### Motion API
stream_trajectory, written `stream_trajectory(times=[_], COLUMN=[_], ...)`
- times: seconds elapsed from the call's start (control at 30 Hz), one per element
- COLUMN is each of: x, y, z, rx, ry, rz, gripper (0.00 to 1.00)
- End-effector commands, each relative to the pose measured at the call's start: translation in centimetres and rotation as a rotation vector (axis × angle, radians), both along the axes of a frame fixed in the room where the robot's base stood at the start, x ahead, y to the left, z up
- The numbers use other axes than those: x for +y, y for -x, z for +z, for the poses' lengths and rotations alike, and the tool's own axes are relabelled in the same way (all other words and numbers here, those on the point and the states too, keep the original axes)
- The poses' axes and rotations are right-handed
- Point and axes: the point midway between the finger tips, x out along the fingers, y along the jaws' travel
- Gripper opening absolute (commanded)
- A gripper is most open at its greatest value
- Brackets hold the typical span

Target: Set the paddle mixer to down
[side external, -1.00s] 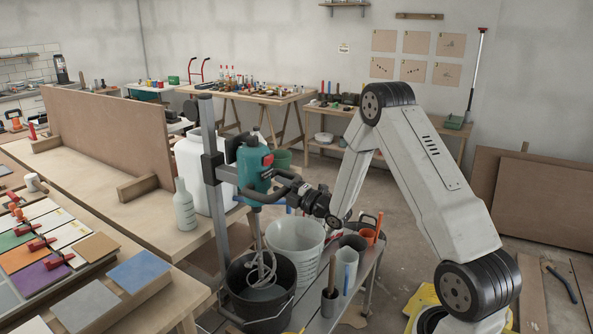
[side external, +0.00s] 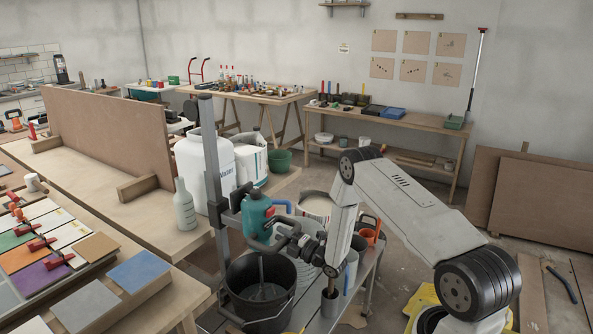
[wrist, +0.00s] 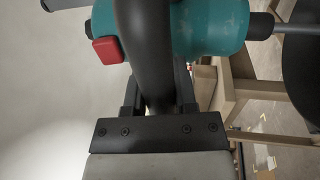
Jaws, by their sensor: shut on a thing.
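The paddle mixer (side external: 257,213) is a teal power mixer on a carriage on the grey upright post (side external: 211,165). Its shaft runs down into the black bucket (side external: 238,300), and the paddle end is hidden inside. My gripper (side external: 310,252) is shut on the mixer's black handle, at the mixer's right side. In the wrist view, my gripper (wrist: 158,112) holds the dark handle bar (wrist: 145,50) between its fingers. The teal mixer body (wrist: 205,25) with its red switch (wrist: 108,50) shows behind the bar.
A pale bucket (side external: 316,206) and several grey containers with tools stand on the low bench right of the black bucket. A large white container (side external: 190,165) and a grey bottle (side external: 184,207) stand on the table behind the post. Tile stacks (side external: 138,270) lie at left.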

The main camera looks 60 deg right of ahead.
Motion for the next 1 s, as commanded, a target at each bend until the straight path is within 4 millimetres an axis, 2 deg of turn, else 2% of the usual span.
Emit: stream_trajectory(times=[0.1,0.47,0.5,0.57,0.6,1.0], x=[0.0,0.0,0.0,0.0,0.0,-0.05], y=[0.11,0.14,0.15,0.15,0.13,0.36], z=[-0.67,-0.92,-0.93,-0.89,-0.84,-0.64], rx=[0.006,0.011,0.012,0.01,0.009,0.003], ry=[-0.002,-0.005,-0.005,-0.005,-0.004,-0.001], rz=[-0.002,-0.003,-0.003,-0.003,-0.002,-0.002], gripper=[0.0,0.0,0.48,0.67,0.7,0.7])
